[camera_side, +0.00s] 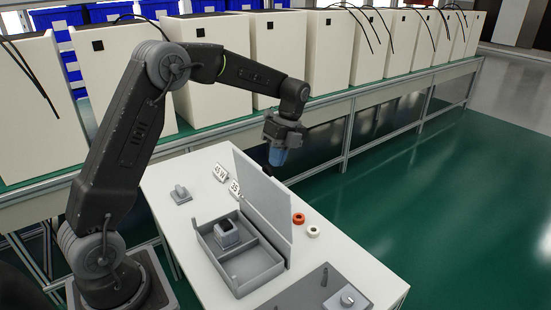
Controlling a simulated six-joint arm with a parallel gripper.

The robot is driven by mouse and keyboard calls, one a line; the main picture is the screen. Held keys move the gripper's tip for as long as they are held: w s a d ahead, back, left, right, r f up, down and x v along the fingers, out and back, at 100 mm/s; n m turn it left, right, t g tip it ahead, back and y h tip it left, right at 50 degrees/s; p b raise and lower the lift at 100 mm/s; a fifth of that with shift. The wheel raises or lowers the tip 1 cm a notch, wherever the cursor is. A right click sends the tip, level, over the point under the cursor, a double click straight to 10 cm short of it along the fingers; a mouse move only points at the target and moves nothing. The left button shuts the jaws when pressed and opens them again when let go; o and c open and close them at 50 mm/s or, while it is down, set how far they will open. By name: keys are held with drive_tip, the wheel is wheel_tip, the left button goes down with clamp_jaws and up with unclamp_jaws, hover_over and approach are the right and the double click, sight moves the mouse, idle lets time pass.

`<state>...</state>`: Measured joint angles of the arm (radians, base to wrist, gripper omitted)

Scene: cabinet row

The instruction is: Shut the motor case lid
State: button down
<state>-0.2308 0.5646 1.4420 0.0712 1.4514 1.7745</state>
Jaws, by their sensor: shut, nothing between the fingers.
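The grey motor case (233,283) stands on the white table with its lid (264,203) open, standing upright along the case's right side. A grey motor (227,234) sits in the case's left rear compartment. The front compartment looks empty. My gripper (273,165) points down just behind the upper rear end of the lid. It is shut with nothing in it, and its fingertips are partly hidden by the lid. I cannot tell whether it touches the lid.
Labels (220,173) and a small grey part (180,194) lie to the left rear. An orange ring (298,218) and a pale ring (313,231) lie right of the lid. A grey plate (312,293) with parts lies at the front right. White cabinets (270,50) stand behind.

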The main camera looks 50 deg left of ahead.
sight(249, 168)
drive_tip(key=shift+s, duration=0.3)
drive_tip(key=s+t, duration=0.2)
drive_tip(key=s, duration=0.2)
drive_tip(key=s+t, duration=0.2)
drive_tip(key=s, duration=0.2)
drive_tip(key=shift+t, duration=0.4)
drive_tip(key=s+f, duration=0.6)
drive_tip(key=s, duration=0.4)
drive_tip(key=shift+f, duration=0.15)
drive_tip(key=shift+s, duration=0.1)
